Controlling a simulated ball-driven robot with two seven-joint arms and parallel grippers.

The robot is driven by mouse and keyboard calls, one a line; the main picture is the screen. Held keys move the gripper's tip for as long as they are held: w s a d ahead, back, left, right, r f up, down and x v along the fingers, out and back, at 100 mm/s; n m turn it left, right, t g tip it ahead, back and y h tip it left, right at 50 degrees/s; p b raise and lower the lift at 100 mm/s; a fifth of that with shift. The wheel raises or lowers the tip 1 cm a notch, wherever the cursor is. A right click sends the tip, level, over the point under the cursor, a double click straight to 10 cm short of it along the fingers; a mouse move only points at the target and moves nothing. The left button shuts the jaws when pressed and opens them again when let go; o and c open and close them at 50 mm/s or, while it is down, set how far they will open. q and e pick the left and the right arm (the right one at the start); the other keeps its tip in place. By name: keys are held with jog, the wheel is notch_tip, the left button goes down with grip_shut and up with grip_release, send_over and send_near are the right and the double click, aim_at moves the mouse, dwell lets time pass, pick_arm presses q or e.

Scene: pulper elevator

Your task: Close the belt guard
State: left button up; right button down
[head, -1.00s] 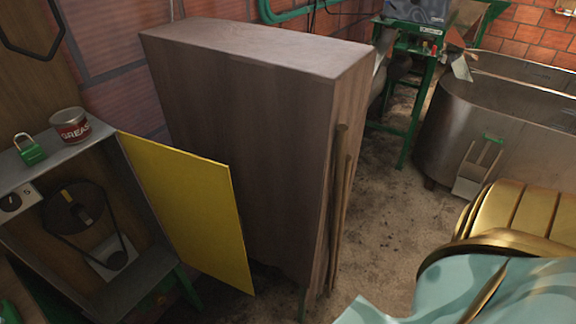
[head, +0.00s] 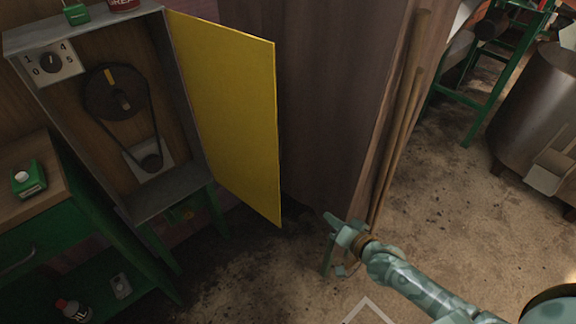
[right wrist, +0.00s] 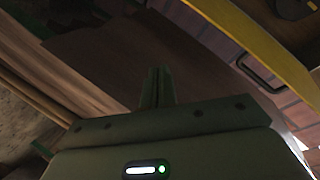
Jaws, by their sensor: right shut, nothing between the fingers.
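The belt guard (head: 228,110) is a flat yellow panel. It stands wide open, swung out from the right edge of a grey box (head: 160,205). Inside the box a black pulley (head: 114,92), a belt and a small lower pulley are exposed. My right gripper (head: 338,224) is in the lower middle of the head view, to the right of the guard's lower corner and apart from it. Its fingers (right wrist: 157,86) are shut and empty in the right wrist view. The guard's yellow edge (right wrist: 245,32) crosses the upper right there. My left gripper is not in view.
A tall brown cabinet (head: 325,90) stands right behind the guard, with wooden poles (head: 396,140) leaning on its side. A green bench with a wooden top (head: 30,195) is at left. A dial (head: 50,63) is in the box. Bare floor (head: 450,210) lies to the right.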

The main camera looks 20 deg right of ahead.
jog(key=w+a+r+m+t+y+b, duration=0.35)
jog(key=w+r+b, duration=0.3)
jog(key=r, duration=0.45)
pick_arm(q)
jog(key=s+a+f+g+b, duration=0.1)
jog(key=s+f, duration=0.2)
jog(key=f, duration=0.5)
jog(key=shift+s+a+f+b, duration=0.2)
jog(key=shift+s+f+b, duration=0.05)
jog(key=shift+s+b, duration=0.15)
pick_arm(e)
jog(key=r+x, duration=0.1)
jog(key=x, duration=0.8)
jog(key=shift+w+t, duration=0.2)
jog(key=shift+t, duration=0.15)
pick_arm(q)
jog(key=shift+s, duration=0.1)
